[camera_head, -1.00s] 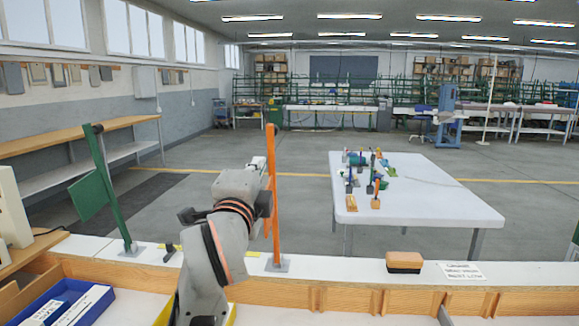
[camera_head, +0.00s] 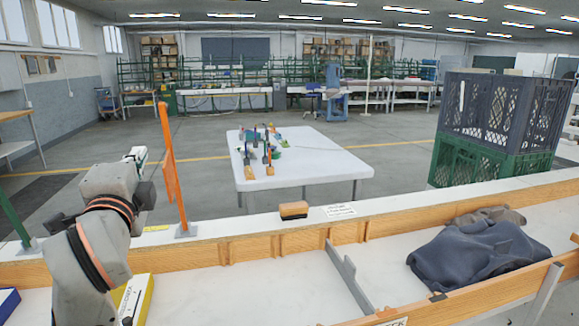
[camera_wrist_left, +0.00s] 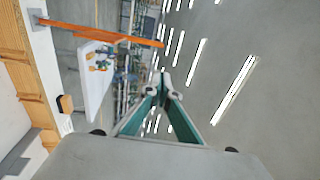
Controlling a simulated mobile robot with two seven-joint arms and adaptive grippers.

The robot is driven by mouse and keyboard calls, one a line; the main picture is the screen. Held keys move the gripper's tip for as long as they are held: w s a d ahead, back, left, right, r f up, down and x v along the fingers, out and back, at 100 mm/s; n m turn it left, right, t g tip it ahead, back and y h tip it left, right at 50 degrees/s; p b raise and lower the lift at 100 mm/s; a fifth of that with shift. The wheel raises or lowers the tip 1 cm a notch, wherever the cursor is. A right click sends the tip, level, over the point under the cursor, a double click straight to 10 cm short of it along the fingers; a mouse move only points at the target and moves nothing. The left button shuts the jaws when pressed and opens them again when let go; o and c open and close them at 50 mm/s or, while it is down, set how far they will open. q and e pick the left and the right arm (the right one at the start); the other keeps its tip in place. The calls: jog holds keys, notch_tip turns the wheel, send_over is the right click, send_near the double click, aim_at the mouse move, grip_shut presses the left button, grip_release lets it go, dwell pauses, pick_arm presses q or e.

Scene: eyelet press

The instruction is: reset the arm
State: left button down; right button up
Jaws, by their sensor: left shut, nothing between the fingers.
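My left arm (camera_head: 84,240) is raised at the left of the head view, above the front bench. Its gripper (camera_head: 138,156) is partly hidden behind the wrist and points away, near the orange post (camera_head: 169,165). In the left wrist view, the gripper (camera_wrist_left: 163,80) has its teal fingers meeting at the tips, with nothing held. My right gripper is not in view.
The bench's wooden divider (camera_head: 240,250) runs across the front. A brush (camera_head: 293,210) sits on its white ledge, and a dark cloth (camera_head: 480,258) lies in the right bay. Stacked crates (camera_head: 492,125) stand beyond. A white table (camera_head: 320,165) holds small tools.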

pick_arm(q)
jog(key=s+a+f+m+y, duration=0.4)
jog(key=a+f+m+y, duration=0.2)
jog(key=a+m+y, duration=0.15)
jog(key=s+d+f+n+h, duration=0.2)
jog(key=d+f+n+h, duration=0.4)
jog(key=f+n, duration=0.45)
jog(key=s+d+f+n+h, duration=0.1)
jog(key=d+f+n+h, duration=0.4)
jog(key=f+n, duration=0.5)
jog(key=s+d+f+n+h, duration=0.2)
jog(key=d+f+n+h, duration=0.5)
jog(key=n, duration=0.4)
jog(key=s+a+f+m+g+y, duration=0.1)
jog(key=s+f+m+g, duration=0.3)
jog(key=f, duration=1)
jog(key=s+a+f+m+g+y, duration=0.1)
jog(key=s+f+m+g, duration=0.3)
jog(key=s+f+m, duration=0.5)
jog(key=s+f+y, duration=0.1)
jog(key=s+f, duration=0.2)
jog(key=f, duration=0.3)
jog(key=shift+s+a, duration=0.25)
jog(key=shift+a, duration=0.05)
